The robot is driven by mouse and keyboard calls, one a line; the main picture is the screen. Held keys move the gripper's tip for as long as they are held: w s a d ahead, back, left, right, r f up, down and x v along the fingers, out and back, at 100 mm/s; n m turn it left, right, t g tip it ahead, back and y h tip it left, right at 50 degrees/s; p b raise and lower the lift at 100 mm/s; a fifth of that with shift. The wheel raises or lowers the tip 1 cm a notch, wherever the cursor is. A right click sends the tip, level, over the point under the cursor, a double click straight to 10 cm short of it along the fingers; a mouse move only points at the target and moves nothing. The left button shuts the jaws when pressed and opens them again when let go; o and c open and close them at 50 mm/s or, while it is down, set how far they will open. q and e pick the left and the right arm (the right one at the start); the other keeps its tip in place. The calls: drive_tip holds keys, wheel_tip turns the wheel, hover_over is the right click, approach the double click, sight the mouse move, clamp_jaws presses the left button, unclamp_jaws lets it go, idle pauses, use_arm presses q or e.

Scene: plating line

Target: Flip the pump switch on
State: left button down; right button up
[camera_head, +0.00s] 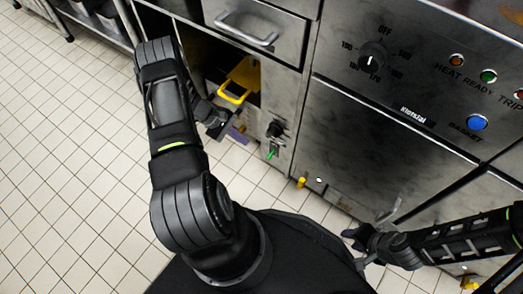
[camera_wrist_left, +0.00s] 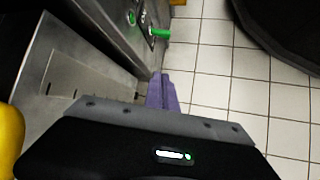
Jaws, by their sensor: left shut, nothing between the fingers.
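The pump switch, a small toggle with a green lever (camera_head: 271,153), sits low on the narrow metal panel left of the fryer front. The lever also shows in the left wrist view (camera_wrist_left: 161,33), sticking out from the panel. In the head view it points downward. My left gripper (camera_head: 238,134) is left of the switch, with its purple fingers shut and empty. These fingers (camera_wrist_left: 162,92) show in the left wrist view, apart from the lever. My right gripper (camera_head: 352,248) is at the lower right in the head view, away from the switch, with its fingers apart.
A black knob (camera_head: 275,129) sits just above the switch. A yellow object (camera_head: 240,80) is in the open cabinet behind my left gripper. A drawer handle (camera_head: 246,30) juts out above. The fryer panel has a dial (camera_head: 372,56) and a blue button (camera_head: 477,122). Tiled floor lies open at left.

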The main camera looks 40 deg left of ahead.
sight(271, 154)
use_arm(q)
drive_tip(key=b+x, duration=0.3)
drive_tip(key=x, duration=0.7)
drive_tip(key=shift+s+d+r, duration=0.25)
drive_tip(key=shift+d+r, duration=0.3)
drive_tip(key=shift+r, duration=0.2)
drive_tip(key=shift+s+d+r, duration=0.25)
drive_tip(key=shift+d+r, duration=0.35)
drive_tip(key=shift+r, duration=0.2)
drive_tip(key=shift+s+r, duration=0.1)
drive_tip(key=shift+r, duration=0.55)
drive_tip(key=shift+d+r, duration=0.1)
drive_tip(key=shift+r, duration=0.3)
